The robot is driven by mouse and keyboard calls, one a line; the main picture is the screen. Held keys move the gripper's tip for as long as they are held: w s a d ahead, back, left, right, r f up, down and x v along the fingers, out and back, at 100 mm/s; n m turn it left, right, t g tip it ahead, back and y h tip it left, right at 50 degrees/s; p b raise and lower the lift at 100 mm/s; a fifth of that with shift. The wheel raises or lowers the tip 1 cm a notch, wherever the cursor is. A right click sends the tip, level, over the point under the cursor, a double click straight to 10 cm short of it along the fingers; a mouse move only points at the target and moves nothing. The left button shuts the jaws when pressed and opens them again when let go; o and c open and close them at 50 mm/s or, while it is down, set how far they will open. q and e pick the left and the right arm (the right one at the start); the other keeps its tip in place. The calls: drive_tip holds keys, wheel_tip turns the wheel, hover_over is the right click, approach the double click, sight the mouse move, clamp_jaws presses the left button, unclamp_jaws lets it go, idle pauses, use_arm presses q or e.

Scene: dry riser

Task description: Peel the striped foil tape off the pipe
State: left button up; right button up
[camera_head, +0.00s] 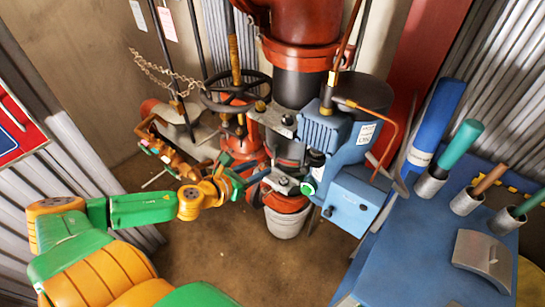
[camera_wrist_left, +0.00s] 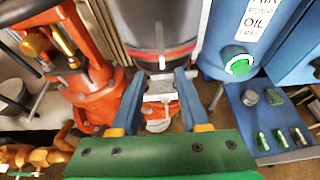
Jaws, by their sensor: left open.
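The dark grey pipe (camera_head: 297,88) stands upright below a red flange in the middle of the head view. In the left wrist view the pipe (camera_wrist_left: 150,25) carries a narrow red and pale striped band (camera_wrist_left: 166,53), which looks like the tape. My left gripper (camera_head: 262,176) is open in front of the pipe's lower part. In the left wrist view its two blue fingers (camera_wrist_left: 158,86) stand apart, with a silvery metal piece (camera_wrist_left: 158,97) showing between them. I cannot tell whether they touch it. The tape is hard to make out in the head view. My right gripper is not in view.
A blue pump (camera_head: 350,200) stands close right of the pipe. A black handwheel (camera_head: 236,91) with a chain (camera_head: 165,72) is on the left. A white bucket (camera_head: 287,222) stands below. A blue bench (camera_head: 420,255) with tools in holders is at right. The brown floor in front is clear.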

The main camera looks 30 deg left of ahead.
sight(273, 164)
use_arm(q)
drive_tip(key=shift+w+d, duration=0.4)
drive_tip(key=shift+w, duration=0.15)
drive_tip(key=x, duration=0.4)
drive_tip(key=shift+w+a+f, duration=0.1)
drive_tip(key=shift+w+f, duration=0.15)
drive_tip(key=shift+f, duration=0.1)
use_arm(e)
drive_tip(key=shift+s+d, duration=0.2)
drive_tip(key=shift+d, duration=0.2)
use_arm(q)
clamp_jaws()
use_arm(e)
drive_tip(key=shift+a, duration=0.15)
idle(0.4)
use_arm(q)
drive_tip(key=shift+s+f, duration=0.15)
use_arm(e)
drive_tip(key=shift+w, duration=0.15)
use_arm(q)
drive_tip(key=shift+s, duration=0.1)
